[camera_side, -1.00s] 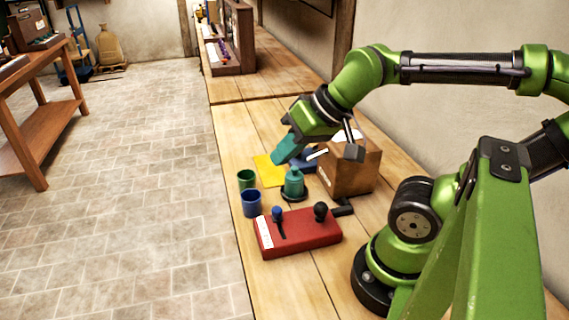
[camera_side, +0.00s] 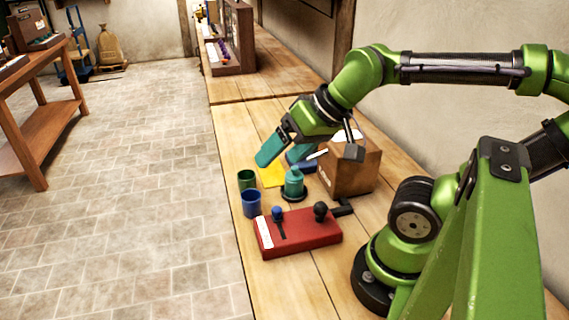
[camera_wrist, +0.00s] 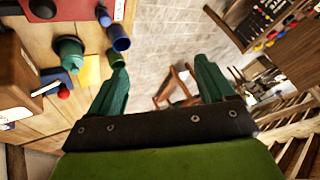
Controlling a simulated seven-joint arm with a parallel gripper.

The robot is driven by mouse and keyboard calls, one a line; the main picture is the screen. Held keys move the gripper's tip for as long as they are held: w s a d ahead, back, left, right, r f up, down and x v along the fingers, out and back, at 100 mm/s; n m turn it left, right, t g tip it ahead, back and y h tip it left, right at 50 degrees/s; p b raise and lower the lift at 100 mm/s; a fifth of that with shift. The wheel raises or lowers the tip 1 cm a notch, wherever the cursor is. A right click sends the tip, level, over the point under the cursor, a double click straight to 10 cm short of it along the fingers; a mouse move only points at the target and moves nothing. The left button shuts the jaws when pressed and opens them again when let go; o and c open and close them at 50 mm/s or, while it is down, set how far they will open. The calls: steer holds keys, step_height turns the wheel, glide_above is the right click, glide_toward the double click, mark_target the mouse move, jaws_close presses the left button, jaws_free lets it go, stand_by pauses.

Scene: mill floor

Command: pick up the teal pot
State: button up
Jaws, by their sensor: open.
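The teal pot (camera_side: 293,184) stands upright on a small dark base on the wooden bench, in the middle of the side view. It also shows at the upper left of the wrist view (camera_wrist: 70,53). My gripper (camera_side: 278,161) is above the bench, beyond and a little left of the pot in the side view. Its two teal fingers are spread apart with nothing between them. In the wrist view the gripper (camera_wrist: 160,64) has the pot outside its left finger, not between the fingers.
A green cup (camera_side: 246,179) and a blue cup (camera_side: 251,204) stand left of the pot. A red control box (camera_side: 300,236) with knobs lies in front. A cardboard box (camera_side: 352,172) stands close on the right. A yellow sheet (camera_side: 271,176) lies behind. The bench's left edge is near.

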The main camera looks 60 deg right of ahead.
steer(key=w+d+f+m+g+h, duration=0.1)
steer(key=w+d+f+g, duration=0.1)
steer(key=w+d, duration=0.25)
steer(key=n+g+h, duration=0.1)
steer(key=n+g, duration=0.4)
steer(key=n, duration=0.4)
glide_above(294, 167)
steer(key=f, duration=0.2)
steer(key=shift+n, duration=0.3)
step_height(294, 167, down, 11)
steer(key=shift+w+d+r, duration=0.1)
steer(key=shift+d, duration=0.05)
steer(key=shift+s+a+f, duration=0.1)
steer(key=shift+a+f, duration=0.05)
steer(key=shift+f, duration=1.25)
steer(key=shift+s+a+f, duration=0.1)
steer(key=shift+f, duration=1.3)
steer(key=shift+r, duration=0.1)
steer(key=c, duration=1.5)
